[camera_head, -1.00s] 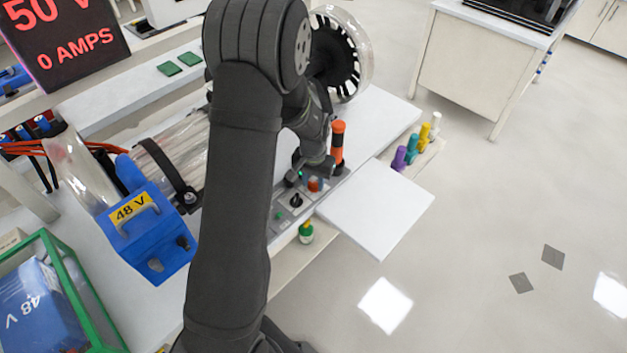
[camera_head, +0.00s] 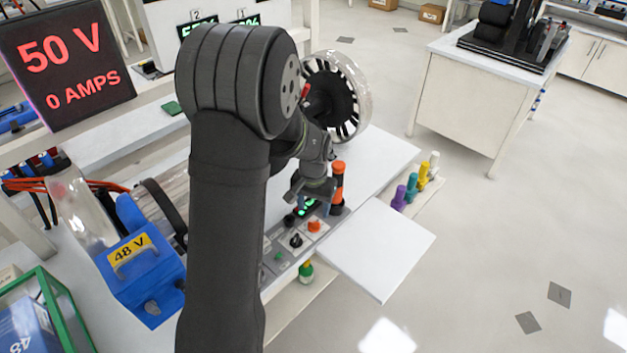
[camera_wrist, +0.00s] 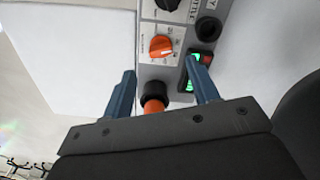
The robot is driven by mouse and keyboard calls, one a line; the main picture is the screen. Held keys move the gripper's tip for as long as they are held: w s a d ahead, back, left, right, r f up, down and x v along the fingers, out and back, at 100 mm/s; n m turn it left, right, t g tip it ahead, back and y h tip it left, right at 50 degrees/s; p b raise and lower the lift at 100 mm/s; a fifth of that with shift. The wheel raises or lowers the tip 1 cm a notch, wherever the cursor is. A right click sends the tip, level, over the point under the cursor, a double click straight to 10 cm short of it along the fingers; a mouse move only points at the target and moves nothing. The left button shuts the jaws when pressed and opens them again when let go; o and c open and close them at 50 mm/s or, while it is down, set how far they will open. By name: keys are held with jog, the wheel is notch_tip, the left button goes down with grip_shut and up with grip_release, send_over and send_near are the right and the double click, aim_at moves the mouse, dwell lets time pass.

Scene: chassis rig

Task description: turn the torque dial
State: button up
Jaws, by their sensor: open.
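A control panel carries an orange dial (camera_head: 314,225), which I take for the torque dial though its label is too small to read. In the wrist view the orange dial (camera_wrist: 160,47) lies just beyond my fingertips, between their lines. My gripper (camera_head: 316,192) is above the panel's far end in the head view. Its two blue fingers (camera_wrist: 161,66) stand apart with nothing held in the wrist view. An orange and black upright cylinder (camera_head: 338,182) stands beside the gripper; in the wrist view its black and orange end (camera_wrist: 154,96) shows between the fingers, apparently untouched.
A black dial (camera_head: 296,240) sits next to the orange one. A green-lit display (camera_wrist: 192,75) is partly covered by the right finger. A white board (camera_head: 378,245) is right of the panel. Colored pegs (camera_head: 411,185) and a large spoked wheel (camera_head: 335,95) stand near.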

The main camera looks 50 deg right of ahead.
aim_at(314, 223)
notch_tip(314, 223, up, 11)
jog(key=shift+f, duration=0.2)
dwell(0.6)
notch_tip(314, 223, down, 17)
jog(key=shift+f, duration=0.15)
dwell(0.4)
